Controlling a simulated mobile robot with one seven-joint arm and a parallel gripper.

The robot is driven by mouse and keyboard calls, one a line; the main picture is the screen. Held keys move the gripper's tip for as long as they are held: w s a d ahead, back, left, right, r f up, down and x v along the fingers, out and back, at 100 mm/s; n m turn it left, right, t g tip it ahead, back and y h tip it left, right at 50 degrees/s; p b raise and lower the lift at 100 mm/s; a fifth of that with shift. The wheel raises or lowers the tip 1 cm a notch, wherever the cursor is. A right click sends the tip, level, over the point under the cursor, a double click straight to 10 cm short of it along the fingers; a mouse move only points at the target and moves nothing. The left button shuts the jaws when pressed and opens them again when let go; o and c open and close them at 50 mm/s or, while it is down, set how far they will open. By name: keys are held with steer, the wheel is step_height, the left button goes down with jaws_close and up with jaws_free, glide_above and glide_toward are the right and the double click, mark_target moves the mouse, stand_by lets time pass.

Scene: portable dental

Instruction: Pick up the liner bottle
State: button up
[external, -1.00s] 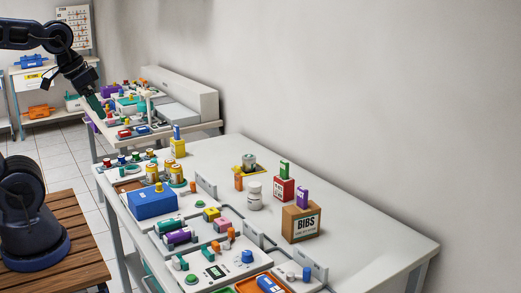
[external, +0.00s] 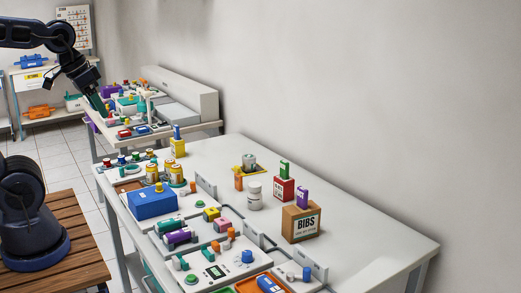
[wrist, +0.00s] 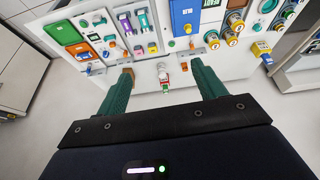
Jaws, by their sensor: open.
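A white bottle (external: 254,196) with a white cap stands upright on the white table, left of the cardboard BIBS box; its label is too small to read, so I cannot confirm that it is the liner bottle. In the wrist view a small white bottle (wrist: 162,72) shows between the fingers, well beyond them. My gripper (wrist: 162,68) is open, its two teal fingers wide apart with nothing between them. In the external view my gripper (external: 97,104) hangs at the upper left, over the floor beside the back bench and far from the bottle.
A blue box (external: 152,203) and trays of small parts line the table's left side. The table's right part is clear.

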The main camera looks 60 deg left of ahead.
steer(key=w+d+f+n+h, duration=0.1)
steer(key=w+n, duration=0.3)
steer(key=w, duration=0.3)
steer(key=w+d+f+n+h, duration=0.1)
steer(key=w+d+n, duration=0.1)
steer(key=w+n, duration=0.35)
steer(key=n+g, duration=0.1)
steer(key=n, duration=1.8)
glide_above(252, 184)
steer(key=s+a, duration=0.2)
step_height(252, 184, down, 24)
steer(key=shift+s+d+x, duration=0.1)
steer(key=shift+x, duration=1.65)
steer(key=shift+s+d+x, duration=0.1)
steer(key=shift+d+x, duration=0.05)
steer(key=shift+x, duration=1.65)
steer(key=shift+s+d+x, duration=0.1)
steer(key=shift+s+x, duration=0.05)
steer(key=shift+x, duration=1.6)
steer(key=c, duration=1.1)
